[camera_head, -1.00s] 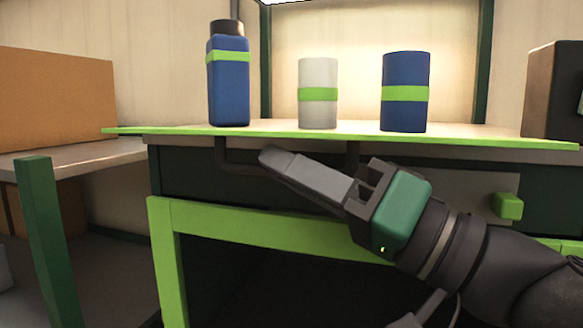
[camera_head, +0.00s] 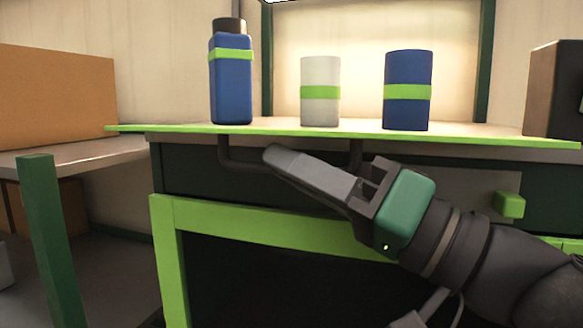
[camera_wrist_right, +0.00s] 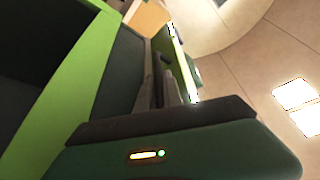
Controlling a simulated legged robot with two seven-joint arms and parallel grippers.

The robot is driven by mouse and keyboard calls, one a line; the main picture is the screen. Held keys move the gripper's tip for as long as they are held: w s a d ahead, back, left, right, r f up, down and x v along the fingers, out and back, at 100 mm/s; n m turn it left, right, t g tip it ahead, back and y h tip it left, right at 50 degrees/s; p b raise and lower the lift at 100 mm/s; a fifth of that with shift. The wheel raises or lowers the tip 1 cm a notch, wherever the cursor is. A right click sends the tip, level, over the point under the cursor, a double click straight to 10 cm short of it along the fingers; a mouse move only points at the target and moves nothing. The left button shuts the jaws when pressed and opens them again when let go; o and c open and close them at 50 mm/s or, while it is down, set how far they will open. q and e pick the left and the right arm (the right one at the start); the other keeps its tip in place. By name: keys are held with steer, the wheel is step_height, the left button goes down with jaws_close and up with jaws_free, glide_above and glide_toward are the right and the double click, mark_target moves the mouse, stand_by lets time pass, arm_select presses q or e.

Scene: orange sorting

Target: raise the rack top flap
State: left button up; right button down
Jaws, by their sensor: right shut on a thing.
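The rack top flap (camera_head: 470,137) is a flat board with a bright green edge, lying about level across the dark cabinet front. A dark bar handle (camera_head: 224,152) hangs below its front edge. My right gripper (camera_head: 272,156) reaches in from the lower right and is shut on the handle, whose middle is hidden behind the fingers. In the right wrist view, the fingers (camera_wrist_right: 165,82) extend toward the green-edged board (camera_wrist_right: 182,62); the grip itself is hard to make out there. My left gripper is not in view.
On the board stand a blue bottle (camera_head: 231,82) with a dark cap, a white can (camera_head: 320,90) and a blue can (camera_head: 408,90), all upright. A green knob (camera_head: 509,205) sticks out at right. A side table (camera_head: 80,155) holds an orange-brown box (camera_head: 55,98).

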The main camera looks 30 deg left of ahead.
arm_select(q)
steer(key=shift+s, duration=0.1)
arm_select(e)
steer(key=shift+w+f, duration=0.2)
steer(key=shift+f, duration=0.05)
stand_by(0.3)
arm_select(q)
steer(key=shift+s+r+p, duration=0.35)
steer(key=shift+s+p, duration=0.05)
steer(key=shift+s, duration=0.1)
arm_select(e)
steer(key=shift+s+r+m, duration=0.1)
steer(key=shift+r+m, duration=0.1)
steer(key=shift+m, duration=0.3)
